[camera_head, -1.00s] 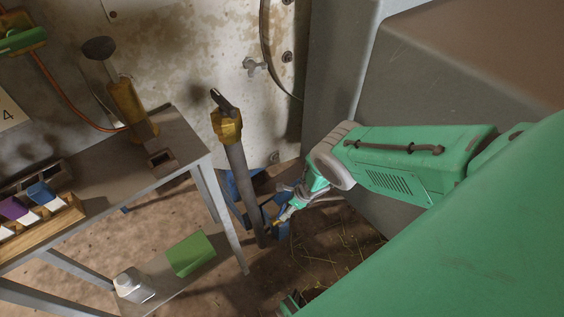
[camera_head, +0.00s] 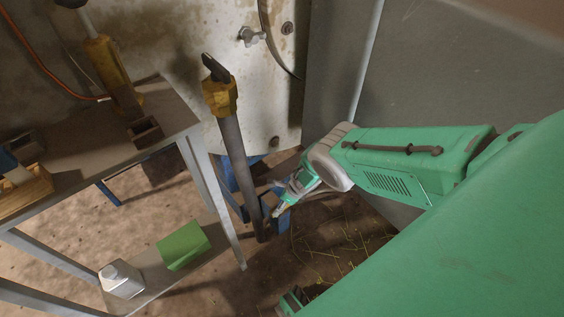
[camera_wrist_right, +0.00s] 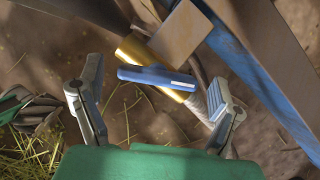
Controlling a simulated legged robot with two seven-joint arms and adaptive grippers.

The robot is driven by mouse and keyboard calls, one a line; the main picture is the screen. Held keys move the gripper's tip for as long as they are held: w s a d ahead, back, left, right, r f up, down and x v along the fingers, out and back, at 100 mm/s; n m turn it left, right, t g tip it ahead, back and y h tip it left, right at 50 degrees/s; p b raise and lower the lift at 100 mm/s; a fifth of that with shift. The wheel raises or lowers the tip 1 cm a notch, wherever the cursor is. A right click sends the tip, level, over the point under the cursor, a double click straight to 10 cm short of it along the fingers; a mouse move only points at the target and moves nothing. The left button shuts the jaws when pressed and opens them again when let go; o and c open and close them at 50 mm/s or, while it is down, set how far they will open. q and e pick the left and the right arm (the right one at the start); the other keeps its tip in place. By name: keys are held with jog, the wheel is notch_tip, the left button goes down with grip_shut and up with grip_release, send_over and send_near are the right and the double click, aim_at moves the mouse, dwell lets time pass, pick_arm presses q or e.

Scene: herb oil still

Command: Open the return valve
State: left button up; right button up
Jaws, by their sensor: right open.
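A blue lever handle (camera_wrist_right: 157,77) lies across a brass-yellow valve body (camera_wrist_right: 132,48) low near the floor in the right wrist view; I take it for the return valve. My right gripper is open in that view (camera_wrist_right: 152,98), its fingers on either side of the lever, with a gap to it. In the head view the right gripper (camera_head: 276,211) reaches down beside the foot of the grey standpipe, and the lever is too small to make out. My left gripper is not recognisable in either view.
A grey standpipe (camera_head: 236,160) with a yellow hexagonal top (camera_head: 220,97) and dark handle stands left of my right gripper. A metal table (camera_head: 90,157) is further left. A green box (camera_head: 183,247) and a white container (camera_head: 121,280) sit on its lower shelf. Blue frame bars (camera_wrist_right: 262,75) border the valve.

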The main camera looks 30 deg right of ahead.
jog(key=c, duration=1.2)
jog(key=shift+o, duration=0.2)
jog(key=shift+m, duration=0.4)
jog(key=shift+m+h+p, duration=0.6)
jog(key=shift+m+h, duration=0.1)
jog(key=shift+m, duration=0.5)
jog(key=shift+m+t+h, duration=0.3)
jog(key=shift+m+h, duration=0.2)
jog(key=shift+m, duration=0.9)
jog(key=o, duration=1.2)
jog(key=shift+a, duration=0.1)
jog(key=shift+c, duration=0.2)
